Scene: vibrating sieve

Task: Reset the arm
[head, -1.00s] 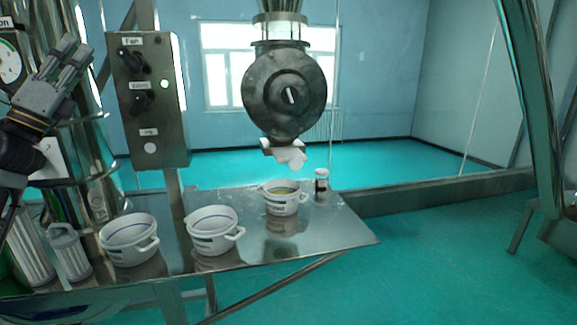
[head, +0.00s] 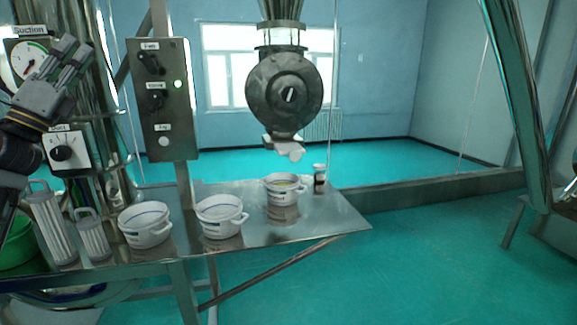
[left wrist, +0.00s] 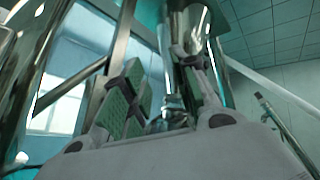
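My left gripper (head: 72,62) is raised at the upper left in the head view, pointing up and right beside the suction gauge (head: 28,60). It holds nothing. In the left wrist view its two fingers (left wrist: 165,95) stand apart with a gap between them, and one shows a green pad. It is clear of the pots and the table. My right gripper is not in view.
Three white pots (head: 145,226) (head: 220,217) (head: 284,189) and a small jar (head: 320,179) stand on the metal table (head: 335,212). A control box (head: 163,100) shows a green light. A round valve (head: 284,95) hangs above. Filter cylinders (head: 50,225) are at left.

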